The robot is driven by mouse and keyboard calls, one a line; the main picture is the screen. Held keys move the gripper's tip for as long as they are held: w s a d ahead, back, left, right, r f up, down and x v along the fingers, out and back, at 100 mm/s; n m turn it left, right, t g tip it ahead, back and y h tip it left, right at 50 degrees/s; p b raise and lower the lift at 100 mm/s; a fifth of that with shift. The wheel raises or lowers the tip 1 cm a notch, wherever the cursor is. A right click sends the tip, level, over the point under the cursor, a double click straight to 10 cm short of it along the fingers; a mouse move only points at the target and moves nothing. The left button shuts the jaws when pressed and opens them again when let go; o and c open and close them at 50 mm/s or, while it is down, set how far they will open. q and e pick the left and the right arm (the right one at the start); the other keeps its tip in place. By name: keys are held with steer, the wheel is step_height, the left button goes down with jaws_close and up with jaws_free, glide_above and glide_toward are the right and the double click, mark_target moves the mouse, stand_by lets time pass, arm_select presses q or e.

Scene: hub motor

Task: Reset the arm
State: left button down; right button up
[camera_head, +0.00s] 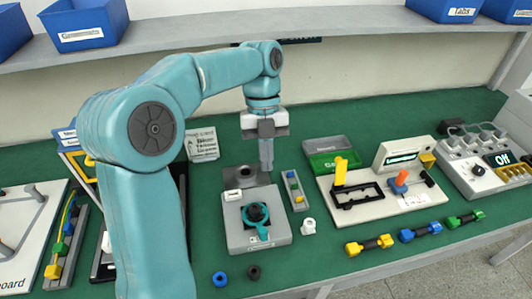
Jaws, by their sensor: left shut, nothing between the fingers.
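My left arm comes in from the lower left and reaches over the green bench. Its left gripper (266,158) points down with its fingers together and nothing between them. It is over the back edge of a grey plate with a dark round recess (246,177), behind a grey fixture (259,233). A teal and black part (257,217) sits on the fixture. I cannot tell whether the fingertips touch the plate. My right gripper is not in view.
A small rack of coloured pieces (294,190) stands just right of the gripper. A beige board (385,190) with a yellow lever and an orange knob is further right. Yellow, blue and green cylinders (421,231) lie in front. Blue bins (85,25) stand on the shelf behind.

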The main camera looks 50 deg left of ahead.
arm_select(q)
steer(key=shift+w+r, duration=0.1)
steer(key=shift+r, duration=0.15)
steer(key=shift+a, duration=0.1)
stand_by(0.3)
